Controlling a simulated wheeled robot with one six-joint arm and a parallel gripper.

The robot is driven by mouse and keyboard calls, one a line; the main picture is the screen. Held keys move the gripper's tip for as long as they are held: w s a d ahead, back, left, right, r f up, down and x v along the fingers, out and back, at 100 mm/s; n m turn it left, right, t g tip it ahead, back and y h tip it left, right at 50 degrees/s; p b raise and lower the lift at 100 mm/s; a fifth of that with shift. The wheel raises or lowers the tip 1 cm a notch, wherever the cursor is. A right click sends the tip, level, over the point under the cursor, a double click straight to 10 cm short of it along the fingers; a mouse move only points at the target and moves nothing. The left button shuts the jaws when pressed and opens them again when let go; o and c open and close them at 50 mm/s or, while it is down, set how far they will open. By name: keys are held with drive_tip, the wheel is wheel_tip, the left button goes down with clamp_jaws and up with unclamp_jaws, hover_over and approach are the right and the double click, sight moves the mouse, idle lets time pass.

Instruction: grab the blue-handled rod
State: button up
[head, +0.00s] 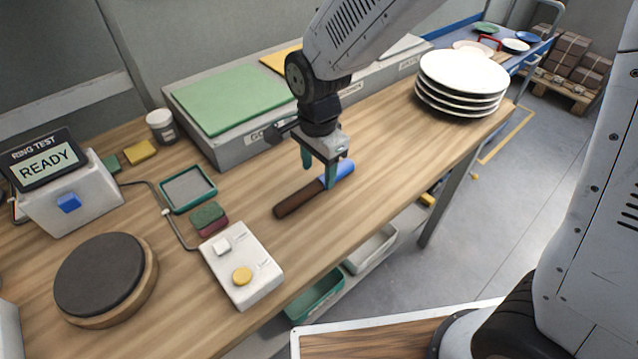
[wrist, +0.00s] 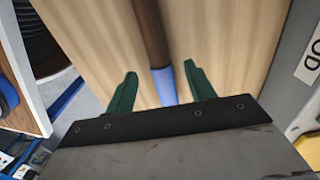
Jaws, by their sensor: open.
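The blue-handled rod lies flat on the wooden table, with its brown shaft (head: 298,199) toward the lower left and its blue handle (head: 343,169) toward the upper right. My gripper (head: 319,176) is open just above the rod near the handle. In the wrist view my gripper (wrist: 158,86) has its two green fingers apart, one on each side of the rod. The brown shaft (wrist: 150,35) and part of the blue handle (wrist: 164,86) show between them. The rest of the handle is hidden behind the gripper body. I cannot tell whether either finger touches the rod.
A control box (head: 241,265) with a yellow button and a green-and-red block (head: 209,218) are left of the rod. A grey case with a green pad (head: 229,99) stands behind it. A plate stack (head: 462,82) is at the right. The table (head: 385,140) between rod and plates is clear.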

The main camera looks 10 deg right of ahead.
sight(318, 180)
wheel_tip(318, 180, down, 4)
drive_tip(key=shift+r, duration=0.25)
drive_tip(key=shift+c, duration=0.3)
drive_tip(key=c, duration=1)
drive_tip(key=shift+c, duration=0.2)
